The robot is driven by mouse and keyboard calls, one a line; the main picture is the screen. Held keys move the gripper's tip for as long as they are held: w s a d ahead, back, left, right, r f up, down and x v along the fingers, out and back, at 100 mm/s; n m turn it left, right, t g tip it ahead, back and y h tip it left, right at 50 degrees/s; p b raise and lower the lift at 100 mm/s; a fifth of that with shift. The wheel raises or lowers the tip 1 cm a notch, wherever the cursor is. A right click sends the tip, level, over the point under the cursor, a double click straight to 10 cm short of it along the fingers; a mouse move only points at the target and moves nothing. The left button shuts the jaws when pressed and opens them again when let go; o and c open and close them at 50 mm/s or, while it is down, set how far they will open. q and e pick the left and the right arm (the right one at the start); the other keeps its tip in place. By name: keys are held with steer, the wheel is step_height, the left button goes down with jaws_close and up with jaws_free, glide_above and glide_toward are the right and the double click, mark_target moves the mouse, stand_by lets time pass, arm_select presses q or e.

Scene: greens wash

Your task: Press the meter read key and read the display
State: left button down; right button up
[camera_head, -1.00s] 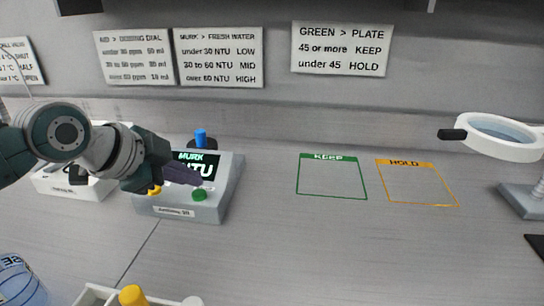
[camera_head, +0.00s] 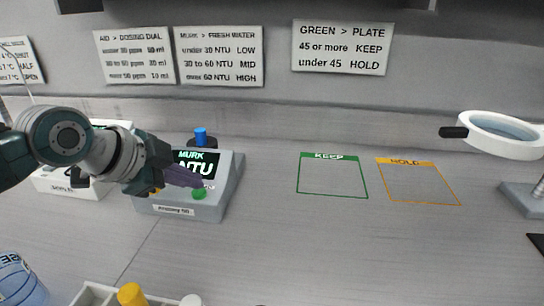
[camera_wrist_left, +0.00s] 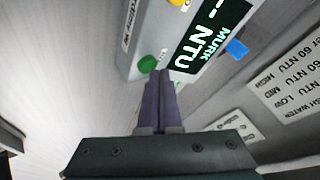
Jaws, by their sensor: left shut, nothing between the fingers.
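The grey meter (camera_head: 227,180) stands on the left of the counter. Its dark display (camera_head: 203,158) reads MURK and NTU, with part hidden behind my gripper. In the left wrist view the display (camera_wrist_left: 207,42) shows dashes beside NTU, and no number is visible. A green key (camera_head: 200,194) is on the meter's front; it also shows in the left wrist view (camera_wrist_left: 147,63). A yellow key (camera_wrist_left: 178,2) is partly cut off there. My left gripper (camera_head: 197,183) is shut and empty, its purple fingertips right beside the green key; I cannot tell if they touch it. My right gripper is not in view.
A blue-topped knob (camera_head: 200,137) stands behind the meter. A white device (camera_head: 50,184) is to its left. Green KEEP (camera_head: 332,197) and orange HOLD (camera_head: 420,204) outlines lie on clear counter. A magnifier (camera_head: 500,150) stands at right, bottles at the front left.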

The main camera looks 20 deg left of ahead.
mark_target(192, 194)
arm_select(q)
steer(key=shift+f+b, duration=0.3)
steer(key=shift+f, duration=0.2)
stand_by(0.4)
steer(key=shift+r+p, duration=0.9)
steer(key=shift+p, duration=0.05)
step_height(192, 194, up, 5)
steer(key=p, duration=0.5)
steer(key=shift+r, duration=0.1)
stand_by(1.2)
stand_by(0.7)
